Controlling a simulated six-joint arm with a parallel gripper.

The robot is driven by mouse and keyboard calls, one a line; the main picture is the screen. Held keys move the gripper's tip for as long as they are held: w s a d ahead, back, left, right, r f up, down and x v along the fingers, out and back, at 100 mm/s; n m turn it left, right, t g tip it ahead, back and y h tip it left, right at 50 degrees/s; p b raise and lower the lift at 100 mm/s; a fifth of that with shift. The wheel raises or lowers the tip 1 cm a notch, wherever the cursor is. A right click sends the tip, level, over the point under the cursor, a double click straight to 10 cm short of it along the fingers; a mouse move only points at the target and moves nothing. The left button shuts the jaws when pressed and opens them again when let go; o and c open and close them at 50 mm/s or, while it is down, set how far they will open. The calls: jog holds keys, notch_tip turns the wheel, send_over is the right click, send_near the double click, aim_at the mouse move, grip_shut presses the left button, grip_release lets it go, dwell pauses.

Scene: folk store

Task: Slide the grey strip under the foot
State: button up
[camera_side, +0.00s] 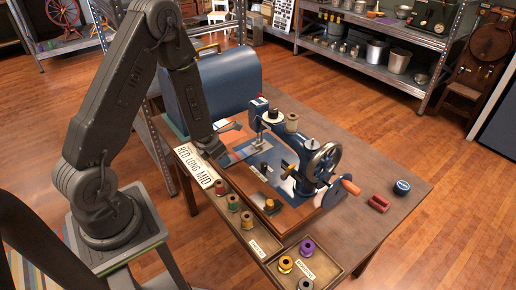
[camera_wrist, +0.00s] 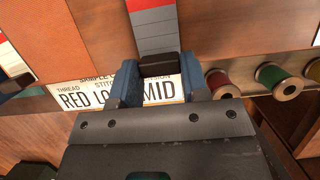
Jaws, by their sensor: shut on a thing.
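My gripper (camera_side: 220,147) is at the left side of the sewing machine (camera_side: 290,150), low by its wooden base. In the wrist view the blue fingers of my gripper (camera_wrist: 160,78) are shut on a dark block at the near end of the grey strip (camera_wrist: 155,32). The strip runs straight away from the fingers in grey bands, with a red band at the top edge of the picture. In the side view the presser foot (camera_side: 258,147) stands right of my gripper, apart from it. The foot is not seen in the wrist view, and I cannot tell the strip's height above the surface.
A card reading "RED LONG MID" (camera_side: 195,166) lies by my gripper. Spool trays (camera_side: 262,247) line the table's front edge. A blue case (camera_side: 210,85) stands behind.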

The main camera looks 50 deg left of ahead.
jog(key=shift+w, duration=1.35)
jog(key=shift+f, duration=0.1)
jog(key=o, duration=0.9)
jog(key=shift+c, duration=0.2)
jog(key=shift+v, duration=3.7)
